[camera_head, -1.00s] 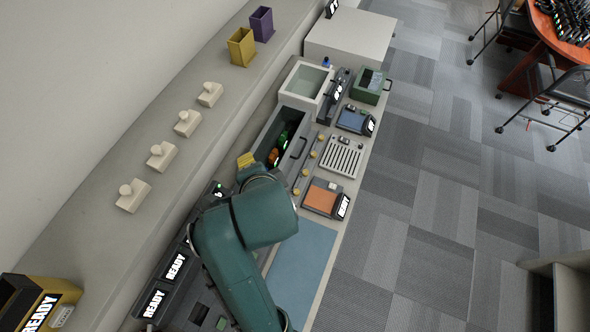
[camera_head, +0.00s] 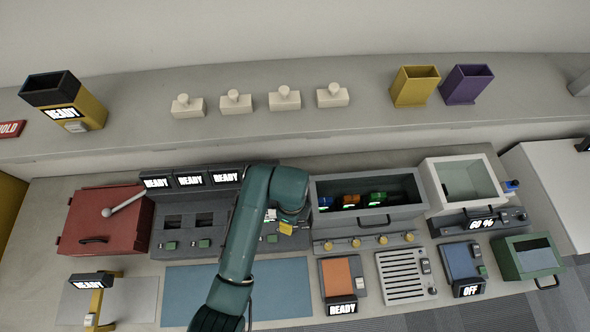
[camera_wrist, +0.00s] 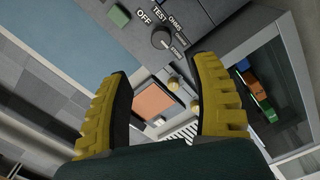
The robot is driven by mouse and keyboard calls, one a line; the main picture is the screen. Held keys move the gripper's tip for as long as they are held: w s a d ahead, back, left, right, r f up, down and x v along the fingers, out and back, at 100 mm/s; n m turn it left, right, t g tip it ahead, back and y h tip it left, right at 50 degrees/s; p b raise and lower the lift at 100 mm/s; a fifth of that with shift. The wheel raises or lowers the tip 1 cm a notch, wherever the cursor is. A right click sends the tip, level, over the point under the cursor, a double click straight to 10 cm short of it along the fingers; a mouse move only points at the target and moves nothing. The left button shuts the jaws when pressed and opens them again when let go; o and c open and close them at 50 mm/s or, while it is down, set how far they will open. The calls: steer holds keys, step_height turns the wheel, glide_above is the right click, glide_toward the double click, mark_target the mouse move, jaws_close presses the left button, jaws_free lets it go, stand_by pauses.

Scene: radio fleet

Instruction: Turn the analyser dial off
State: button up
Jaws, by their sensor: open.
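The dial (camera_wrist: 160,39) is a dark round knob on a grey panel, at the top middle of the wrist view. Printed words run around it: OFF at its upper left, TEST above, and others to the right. A small pale mark shows on its lower right side, away from OFF. In the head view, the grey analyser unit (camera_head: 215,219) carries READY displays, and my arm hides part of it. My gripper (camera_wrist: 160,85) is open with yellow fingers, empty, apart from the dial, which lies beyond the fingertips. One yellow finger shows in the head view (camera_head: 287,232).
Right of the analyser is an open grey drawer bin (camera_head: 374,218) holding coloured items, with several brass knobs below its front. An orange-topped unit (camera_head: 337,277) and a slotted panel (camera_head: 404,276) stand nearby. A blue mat (camera_head: 190,290) lies clear in front.

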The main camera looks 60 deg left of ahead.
step_height(320, 180, down, 13)
steer(key=shift+d+b, duration=0.1)
steer(key=shift+b, duration=0.3)
jaws_close()
